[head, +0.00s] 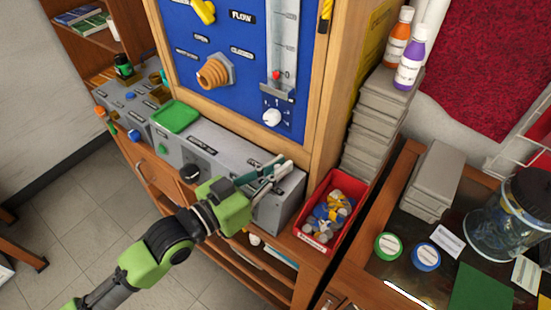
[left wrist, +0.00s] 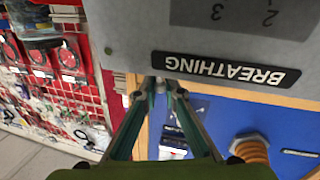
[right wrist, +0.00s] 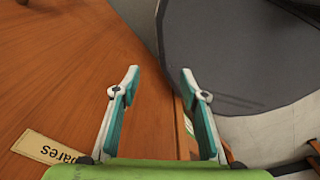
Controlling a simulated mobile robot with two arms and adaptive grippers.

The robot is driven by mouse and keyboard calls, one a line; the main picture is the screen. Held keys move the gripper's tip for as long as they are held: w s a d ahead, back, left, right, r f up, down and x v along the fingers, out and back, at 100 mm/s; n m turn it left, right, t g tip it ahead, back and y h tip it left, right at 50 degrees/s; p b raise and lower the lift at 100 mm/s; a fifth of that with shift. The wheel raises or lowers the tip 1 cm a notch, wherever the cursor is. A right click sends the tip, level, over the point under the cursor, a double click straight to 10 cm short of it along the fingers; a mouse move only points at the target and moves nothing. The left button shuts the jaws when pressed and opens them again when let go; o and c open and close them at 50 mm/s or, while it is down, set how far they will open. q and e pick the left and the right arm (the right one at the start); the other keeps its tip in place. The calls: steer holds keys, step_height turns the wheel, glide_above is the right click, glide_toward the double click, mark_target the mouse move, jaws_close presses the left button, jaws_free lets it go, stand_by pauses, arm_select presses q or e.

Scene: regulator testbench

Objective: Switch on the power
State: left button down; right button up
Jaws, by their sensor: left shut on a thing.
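A long grey control box (head: 222,160) with a black knob (head: 190,174) lies on the wooden bench below the blue panel. My left gripper (head: 283,168) is at the right part of this box. In the left wrist view, its fingertips (left wrist: 167,88) are close together beside the grey box face (left wrist: 200,28) with the BREATHING label. They are shut on a small part that looks like a switch, mostly hidden between them. Whether it is on or off cannot be told. My right gripper (right wrist: 155,85) is open and empty, seen only in the right wrist view.
A red bin (head: 318,233) of small parts stands right of the grey box. The blue panel (head: 235,60) rises behind. In the right wrist view, a grey round object (right wrist: 225,55) is close to the right finger.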

arm_select(q)
steer(key=m+p, duration=0.2)
steer(key=m+y+p, duration=0.1)
steer(key=shift+s+d+r, duration=0.2)
steer(key=shift+s+d, duration=0.1)
steer(key=shift+d, duration=0.1)
steer(key=shift+s+d+f+m+y+p, duration=0.1)
steer(key=shift+d+m+y+p, duration=0.05)
steer(key=shift+m+p, duration=0.35)
steer(key=shift+s+d+f+m+y+p, duration=0.1)
steer(key=shift+m+y+p, duration=0.05)
steer(key=shift+m+p, duration=0.35)
steer(key=shift+f+m, duration=0.1)
steer(key=shift+m, duration=0.2)
steer(key=c, duration=2.2)
jaws_free()
steer(key=shift+d, duration=0.1)
steer(key=shift+o, duration=0.2)
steer(key=shift+s, duration=0.15)
steer(key=v, duration=1.2)
